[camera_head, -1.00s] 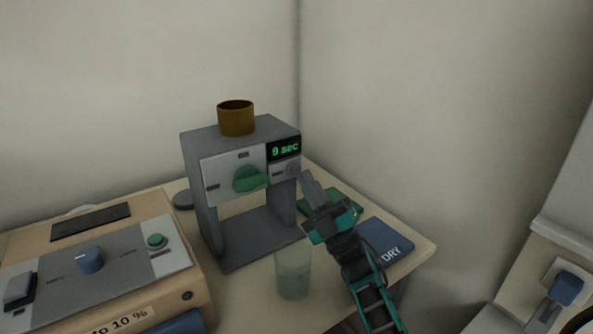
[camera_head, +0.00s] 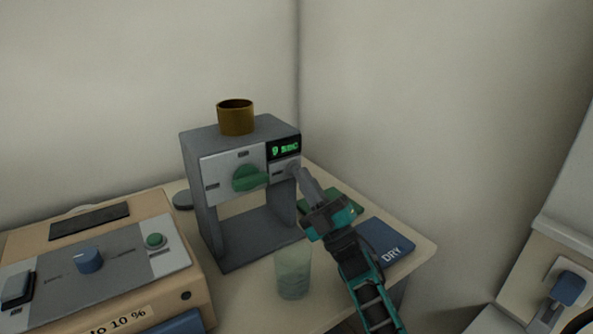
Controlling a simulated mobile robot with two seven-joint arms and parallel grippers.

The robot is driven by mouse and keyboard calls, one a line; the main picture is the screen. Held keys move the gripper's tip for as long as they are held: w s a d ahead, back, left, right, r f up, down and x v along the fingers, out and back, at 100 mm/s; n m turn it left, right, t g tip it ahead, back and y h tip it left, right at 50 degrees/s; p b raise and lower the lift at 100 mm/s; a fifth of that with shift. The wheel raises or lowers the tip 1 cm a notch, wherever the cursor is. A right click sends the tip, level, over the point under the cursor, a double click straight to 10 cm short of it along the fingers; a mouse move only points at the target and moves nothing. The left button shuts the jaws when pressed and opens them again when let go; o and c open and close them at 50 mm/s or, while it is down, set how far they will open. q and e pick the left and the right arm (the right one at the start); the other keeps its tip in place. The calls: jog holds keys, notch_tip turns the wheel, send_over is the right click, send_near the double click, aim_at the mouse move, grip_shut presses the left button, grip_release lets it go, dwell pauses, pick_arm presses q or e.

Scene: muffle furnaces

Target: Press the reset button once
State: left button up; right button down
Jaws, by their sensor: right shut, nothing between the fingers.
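The grey machine (camera_head: 240,240) stands on the table with a green lever knob (camera_head: 250,178) on its front panel. A lit green display (camera_head: 285,148) sits at the panel's upper right and appears to read 9 sec, partly blurred. Just below the display is a small round grey button (camera_head: 292,167). My right gripper (camera_head: 297,172) is shut and empty, with its fingertips at that button's lower right edge, partly covering it. I cannot tell whether they touch it. My left gripper is not in view.
A brown cup (camera_head: 236,118) sits on top of the machine. A clear glass (camera_head: 293,275) stands in front of it. A blue pad marked DRY (camera_head: 386,243) and a green pad (camera_head: 345,199) lie at right. A tan device (camera_head: 110,262) with a blue knob fills the left.

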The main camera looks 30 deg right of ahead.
jog(key=shift+w+b, duration=0.35)
jog(key=shift+w, duration=0.1)
dwell(0.4)
jog(key=shift+s, duration=0.15)
jog(key=shift+s+p, duration=0.45)
jog(key=shift+s, duration=0.25)
jog(key=s+p, duration=0.2)
jog(key=s, duration=0.3)
jog(key=shift+d, duration=0.2)
dwell(0.9)
